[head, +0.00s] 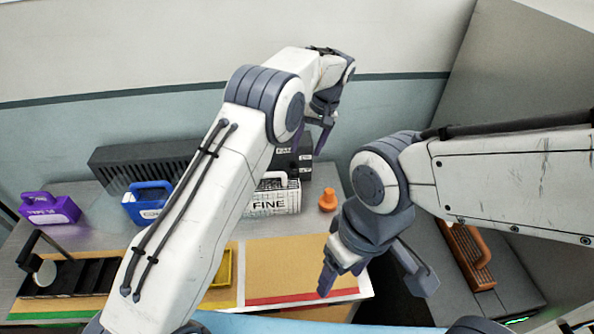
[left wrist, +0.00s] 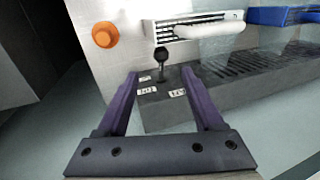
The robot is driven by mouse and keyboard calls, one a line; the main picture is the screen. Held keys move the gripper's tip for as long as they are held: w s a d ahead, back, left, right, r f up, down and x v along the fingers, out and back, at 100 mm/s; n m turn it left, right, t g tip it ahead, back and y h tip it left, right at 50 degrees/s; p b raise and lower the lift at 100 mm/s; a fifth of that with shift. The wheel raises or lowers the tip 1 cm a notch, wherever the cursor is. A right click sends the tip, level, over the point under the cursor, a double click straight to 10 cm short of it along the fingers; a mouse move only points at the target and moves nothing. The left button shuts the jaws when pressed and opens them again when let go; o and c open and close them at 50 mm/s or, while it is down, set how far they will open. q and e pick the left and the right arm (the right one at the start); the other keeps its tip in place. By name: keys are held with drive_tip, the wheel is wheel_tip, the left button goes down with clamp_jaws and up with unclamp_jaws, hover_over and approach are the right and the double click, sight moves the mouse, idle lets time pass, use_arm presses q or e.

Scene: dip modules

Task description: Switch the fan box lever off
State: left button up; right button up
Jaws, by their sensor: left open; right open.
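The fan box (head: 304,158) is a dark grey box at the back of the table, with white labels; my left arm hides part of it in the head view. In the left wrist view the fan box (left wrist: 158,112) shows its top face with small labels, too blurred to read. Its black lever (left wrist: 161,62) with a round knob stands up from that face. My left gripper (left wrist: 159,80) is open, and the lever shows between its fingertips with nothing gripped. In the head view my left gripper (head: 320,138) is above the box. My right gripper (head: 373,282) is open and empty, over the table's front right.
A white FINE basket (head: 272,201) and an orange knob-shaped piece (head: 328,200) stand in front of the fan box. A blue container (head: 148,203), a purple one (head: 49,209) and a black rack (head: 70,285) are left. A brown handled piece (head: 465,258) lies right.

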sight(298, 171)
use_arm(q)
drive_tip(key=p+x, duration=0.3)
drive_tip(key=x, duration=0.6)
drive_tip(key=shift+a+f, duration=0.15)
drive_tip(key=shift+f, duration=0.55)
clamp_jaws()
drive_tip(key=shift+w, duration=0.1)
idle(0.6)
